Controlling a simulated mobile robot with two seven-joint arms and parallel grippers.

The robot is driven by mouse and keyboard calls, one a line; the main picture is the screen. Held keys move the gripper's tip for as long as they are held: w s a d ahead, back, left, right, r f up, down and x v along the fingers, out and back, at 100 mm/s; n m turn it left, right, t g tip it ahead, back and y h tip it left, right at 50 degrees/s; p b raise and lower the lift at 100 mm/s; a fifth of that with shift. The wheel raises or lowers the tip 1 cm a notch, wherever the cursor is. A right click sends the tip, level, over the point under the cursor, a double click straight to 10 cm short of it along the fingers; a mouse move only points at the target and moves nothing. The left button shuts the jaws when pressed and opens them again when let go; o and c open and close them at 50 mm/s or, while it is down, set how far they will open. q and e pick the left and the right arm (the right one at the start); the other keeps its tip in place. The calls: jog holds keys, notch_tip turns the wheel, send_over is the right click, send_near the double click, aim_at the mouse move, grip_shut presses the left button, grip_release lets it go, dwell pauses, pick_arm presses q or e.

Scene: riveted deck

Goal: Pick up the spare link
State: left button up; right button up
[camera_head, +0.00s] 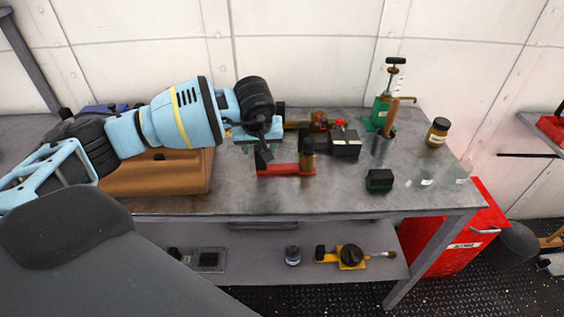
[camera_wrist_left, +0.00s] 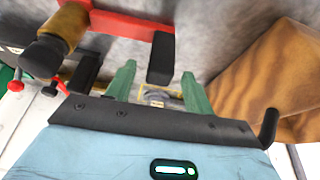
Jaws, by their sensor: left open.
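My left gripper (camera_head: 262,136) is over the back middle of the bench, with its arm coming in from the left. In the left wrist view its two green fingers (camera_wrist_left: 158,90) are apart. A small grey piece with a yellowish edge and a pale label (camera_wrist_left: 157,100) shows beyond and between the fingertips; it may be the spare link, but I cannot tell for sure. Nothing is visibly held. A red tool with a dark block at its end (camera_head: 290,169) lies just in front of the gripper; it also shows in the wrist view (camera_wrist_left: 125,27). My right gripper is out of view.
The metal bench (camera_head: 330,199) also holds a brown case (camera_head: 160,181) under my left arm, a black box (camera_head: 345,145), a green-based syringe-like tool (camera_head: 382,112), an amber jar (camera_head: 437,132) and a dark green block (camera_head: 379,181). A red cabinet (camera_head: 462,240) stands at right. The bench's front middle is clear.

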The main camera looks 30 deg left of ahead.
pick_arm(q)
jog(key=shift+x, duration=0.8)
jog(key=shift+c, duration=0.3)
jog(key=shift+r, duration=0.1)
grip_shut()
